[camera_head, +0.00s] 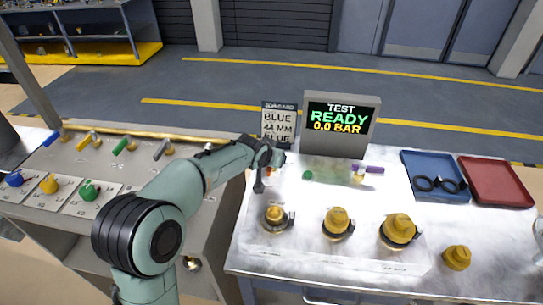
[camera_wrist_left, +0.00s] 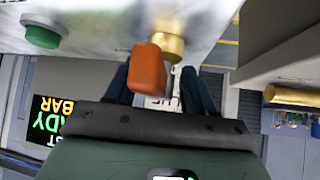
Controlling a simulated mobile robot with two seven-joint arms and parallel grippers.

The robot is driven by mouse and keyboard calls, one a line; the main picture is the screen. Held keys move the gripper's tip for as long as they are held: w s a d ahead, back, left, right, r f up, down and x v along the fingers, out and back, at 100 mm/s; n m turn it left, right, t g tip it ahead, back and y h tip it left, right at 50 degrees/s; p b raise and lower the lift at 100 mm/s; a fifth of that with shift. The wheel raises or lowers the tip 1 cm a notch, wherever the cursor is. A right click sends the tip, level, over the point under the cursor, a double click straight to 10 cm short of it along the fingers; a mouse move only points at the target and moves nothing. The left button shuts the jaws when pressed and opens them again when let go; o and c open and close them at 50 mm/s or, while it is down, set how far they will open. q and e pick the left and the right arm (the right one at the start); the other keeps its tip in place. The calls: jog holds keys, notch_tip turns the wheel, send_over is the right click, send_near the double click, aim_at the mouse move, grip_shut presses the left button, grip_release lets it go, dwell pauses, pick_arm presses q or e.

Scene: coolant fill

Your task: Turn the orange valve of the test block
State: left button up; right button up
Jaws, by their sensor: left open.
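The orange valve handle (camera_wrist_left: 150,68) shows large in the left wrist view, beside a brass fitting (camera_wrist_left: 168,40) on the pale test block (camera_wrist_left: 95,22). My left gripper (camera_wrist_left: 158,76) is open, with one dark finger on each side of the handle. I cannot tell whether either finger touches it. In the head view my left gripper (camera_head: 262,178) is at the back left of the test block and mostly hides the valve. My right gripper is not in view.
A test display (camera_head: 340,118) reading READY, 0.0 BAR and a BLUE 44 MM card (camera_head: 279,119) stand behind. A green button (camera_head: 308,175) and a purple handle (camera_head: 371,170) are to the right. Several yellow caps stand in front. Blue (camera_head: 420,158) and red (camera_head: 497,180) trays lie right.

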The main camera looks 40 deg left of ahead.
pick_arm(q)
jog(key=v, duration=1.3)
jog(key=shift+s, duration=0.2)
jog(key=shift+r, duration=0.1)
